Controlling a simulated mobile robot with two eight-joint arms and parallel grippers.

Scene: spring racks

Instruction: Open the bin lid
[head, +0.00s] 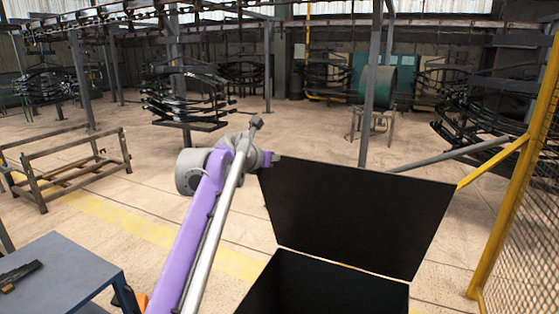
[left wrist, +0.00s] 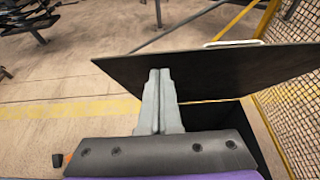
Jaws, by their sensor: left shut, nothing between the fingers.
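The bin (head: 322,285) is a black box at the bottom centre-right of the head view, with its dark inside showing. Its flat black lid (head: 355,215) stands raised, steeply tilted at the far side of the opening. In the left wrist view the lid (left wrist: 225,75) crosses the upper right, with a pale handle (left wrist: 235,43) at its top edge. My left gripper (head: 272,158) is at the lid's upper left corner. Its grey fingers (left wrist: 159,75) are shut and empty, overlapping the lid's face; I cannot tell whether they touch it. My right gripper is out of view.
A blue-grey table (head: 60,275) with a dark tool stands at lower left. A yellow mesh fence (head: 520,200) rises close on the right. A metal frame (head: 75,170) stands at left. Spring racks (head: 185,100) hang behind. The floor left of the bin is largely clear.

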